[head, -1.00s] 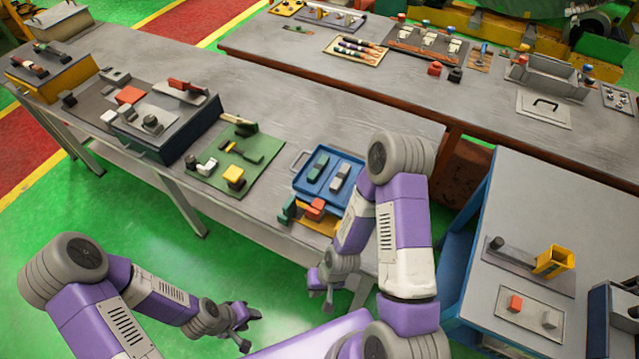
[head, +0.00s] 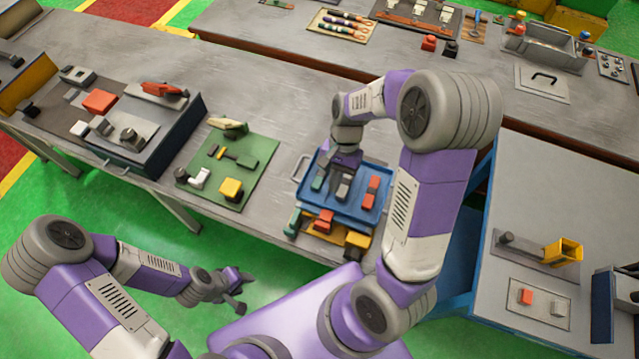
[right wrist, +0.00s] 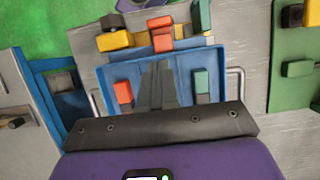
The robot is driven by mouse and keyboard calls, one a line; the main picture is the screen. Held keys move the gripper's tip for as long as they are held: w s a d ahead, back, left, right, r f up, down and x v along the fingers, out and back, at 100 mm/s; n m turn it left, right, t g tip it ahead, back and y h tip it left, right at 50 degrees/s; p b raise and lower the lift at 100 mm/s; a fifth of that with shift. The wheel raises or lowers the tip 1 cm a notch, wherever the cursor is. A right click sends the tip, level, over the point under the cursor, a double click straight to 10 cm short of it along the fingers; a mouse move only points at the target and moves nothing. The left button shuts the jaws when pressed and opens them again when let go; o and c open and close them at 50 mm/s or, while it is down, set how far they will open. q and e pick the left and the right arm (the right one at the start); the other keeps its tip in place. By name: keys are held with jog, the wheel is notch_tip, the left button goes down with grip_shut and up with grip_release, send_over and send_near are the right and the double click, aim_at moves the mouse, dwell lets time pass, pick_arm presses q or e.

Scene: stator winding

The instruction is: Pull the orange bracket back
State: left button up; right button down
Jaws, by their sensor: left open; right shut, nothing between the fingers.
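A blue tray (head: 349,207) stands near the bench's front edge. An orange piece (head: 323,219) sits at its near side on a yellow base; it also shows at the top of the right wrist view (right wrist: 161,38). Another orange piece (head: 371,186) lies inside the tray, beside a grey piece and a green piece (head: 318,181). I cannot tell which orange piece is the bracket. My right gripper (right wrist: 156,86) is shut and empty above the middle of the tray, apart from both orange pieces. My left gripper (head: 242,290) is open and empty, low in front of the bench.
A green board (head: 258,178) with small parts lies left of the tray. A dark box (head: 150,150) with an orange-red lever (head: 165,89) stands further left. The tray's metal handle (head: 300,168) sticks out. A side table (head: 570,205) with a yellow holder is on the right.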

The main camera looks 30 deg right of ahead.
jog(key=s+f, duration=0.1)
jog(key=s, duration=0.1)
jog(key=shift+s+a+f, duration=0.3)
jog(key=shift+s+f, duration=0.05)
jog(key=x, duration=0.6)
jog(key=shift+w+b, duration=0.3)
jog(key=shift+b, duration=0.05)
jog(key=shift+s+a+f, duration=0.2)
jog(key=shift+s+f, duration=0.15)
jog(key=shift+f, duration=0.2)
pick_arm(q)
jog(key=shift+s+f, duration=0.25)
jog(key=shift+s, duration=0.5)
pick_arm(e)
jog(key=shift+w+f, duration=0.1)
jog(key=shift+f, duration=0.05)
jog(key=shift+a, duration=0.1)
jog(key=s+a, duration=0.3)
pick_arm(q)
notch_tip(320, 180, up, 8)
jog(key=p, duration=0.8)
jog(key=shift+s, duration=0.25)
pick_arm(e)
notch_tip(320, 180, up, 9)
send_over(331, 219)
jog(key=shift+a, duration=0.1)
